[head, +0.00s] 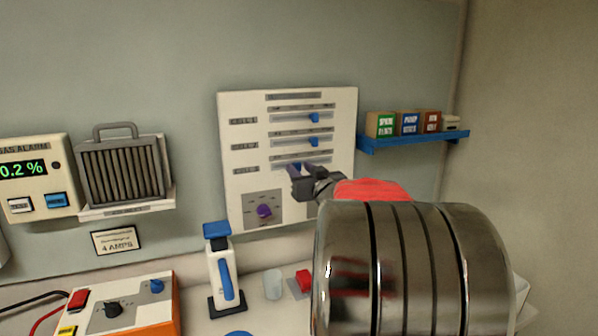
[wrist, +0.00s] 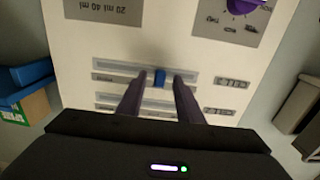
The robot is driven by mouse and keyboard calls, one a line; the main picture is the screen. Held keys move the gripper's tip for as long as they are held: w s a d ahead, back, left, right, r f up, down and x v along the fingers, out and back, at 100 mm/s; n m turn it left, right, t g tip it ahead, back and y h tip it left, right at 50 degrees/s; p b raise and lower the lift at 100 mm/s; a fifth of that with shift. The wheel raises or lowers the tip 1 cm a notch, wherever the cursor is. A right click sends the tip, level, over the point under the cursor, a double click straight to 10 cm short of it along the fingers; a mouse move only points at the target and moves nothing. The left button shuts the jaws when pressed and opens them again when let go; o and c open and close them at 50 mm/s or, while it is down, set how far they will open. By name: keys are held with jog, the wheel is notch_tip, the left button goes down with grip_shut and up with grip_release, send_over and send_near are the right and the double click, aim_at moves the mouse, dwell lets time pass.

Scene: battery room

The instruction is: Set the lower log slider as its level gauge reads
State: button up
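The log panel (head: 340,180) is a white board on the wall with three horizontal slider slots. The blue knobs of the upper slider (head: 314,118) and middle slider (head: 313,142) sit right of centre. The lower slider is partly hidden behind my gripper (head: 300,170) in the head view. In the wrist view, which is upside down, the blue lower slider knob (wrist: 159,79) stands between the two purple fingers of my gripper (wrist: 158,80). The fingers are apart, with a small gap on each side of the knob. I cannot make out a level gauge reading.
A purple dial (head: 264,211) is on the panel below the sliders. A blue shelf (head: 420,139) with small boxes juts out at right. A white and blue bottle-like device (head: 222,270), a clear cup (head: 273,284) and a red-topped item (head: 303,281) stand on the bench below.

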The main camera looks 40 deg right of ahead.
jog(key=shift+s, duration=0.1)
jog(key=v, duration=1.3)
jog(key=shift+s+a, duration=0.2)
jog(key=shift+s, duration=0.1)
jog(key=shift+f, duration=0.1)
